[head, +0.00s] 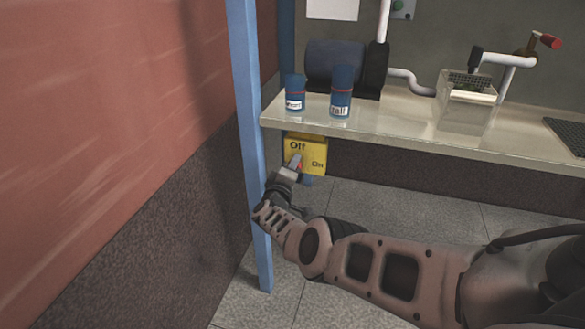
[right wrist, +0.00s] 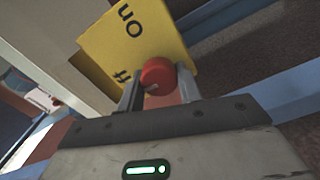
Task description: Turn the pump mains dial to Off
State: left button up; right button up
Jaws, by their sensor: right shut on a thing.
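The pump mains dial is a yellow box (head: 312,145) marked "Off" at upper left and "On" at right, below the front edge of the shelf. Its red knob (right wrist: 157,75) shows in the right wrist view, between the fingers of my right gripper (right wrist: 160,88). In the head view the knob is mostly hidden behind the gripper (head: 297,165). My right gripper is shut on the red knob. Which label the knob points to cannot be told. My left gripper is not in view.
A blue post (head: 250,150) stands just left of the box and my right arm. The floor below is clear.

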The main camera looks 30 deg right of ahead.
jog(key=shift+s+f+n, duration=0.1)
jog(key=shift+n, duration=0.3)
jog(key=o, duration=1)
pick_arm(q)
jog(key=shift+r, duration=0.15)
pick_arm(e)
jog(key=shift+a, duration=0.1)
pick_arm(q)
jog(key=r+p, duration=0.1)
jog(key=p, duration=0.3)
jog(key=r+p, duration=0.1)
jog(key=p, duration=0.3)
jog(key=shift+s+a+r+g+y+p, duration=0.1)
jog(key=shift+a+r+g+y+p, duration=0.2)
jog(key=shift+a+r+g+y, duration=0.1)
pick_arm(e)
jog(key=v, duration=1.5)
jog(key=shift+s+a, duration=0.25)
jog(key=shift+s, duration=0.05)
